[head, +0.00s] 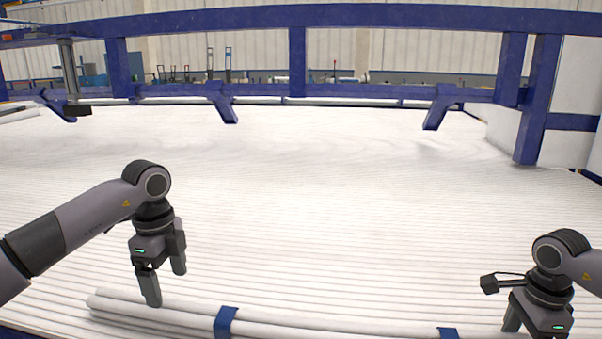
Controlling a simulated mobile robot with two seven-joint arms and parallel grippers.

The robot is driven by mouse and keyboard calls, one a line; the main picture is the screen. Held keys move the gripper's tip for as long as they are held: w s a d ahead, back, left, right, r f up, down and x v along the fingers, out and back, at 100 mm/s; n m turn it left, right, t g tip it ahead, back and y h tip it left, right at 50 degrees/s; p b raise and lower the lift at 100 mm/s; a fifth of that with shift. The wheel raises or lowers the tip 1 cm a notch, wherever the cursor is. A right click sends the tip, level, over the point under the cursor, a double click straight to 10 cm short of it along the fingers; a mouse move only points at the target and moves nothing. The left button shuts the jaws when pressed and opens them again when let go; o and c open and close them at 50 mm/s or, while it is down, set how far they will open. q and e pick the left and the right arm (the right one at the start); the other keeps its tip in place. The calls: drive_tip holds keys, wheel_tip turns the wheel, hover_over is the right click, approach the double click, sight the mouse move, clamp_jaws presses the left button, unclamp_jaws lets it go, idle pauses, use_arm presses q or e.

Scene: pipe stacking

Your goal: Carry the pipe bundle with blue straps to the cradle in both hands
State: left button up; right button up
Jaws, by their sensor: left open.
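The white pipe bundle (285,324) lies along the bottom edge of the head view, its left end in sight. Two blue straps show on it, a left one (226,321) and a right one (448,334). My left gripper (166,288) is open above the bundle's left end, fingers pointing down; one fingertip overlaps the bundle in the picture, and contact cannot be told. My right gripper (522,328) is at the lower right, by the bundle's right part; its fingertips are cut off or hidden. Angled blue arms (222,103) at the back may belong to the cradle.
A wide bed of white pipes (300,190) fills the middle and is clear of loose objects. A blue beam frame (297,60) spans the back, with a blue post (537,100) at the right. Another angled blue arm (438,106) stands at the back right.

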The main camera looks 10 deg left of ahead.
drive_tip(key=shift+r, duration=0.15)
use_arm(q)
wheel_tip(320, 180, up, 4)
drive_tip(key=shift+f, duration=0.1)
use_arm(e)
wheel_tip(320, 180, up, 12)
idle(0.8)
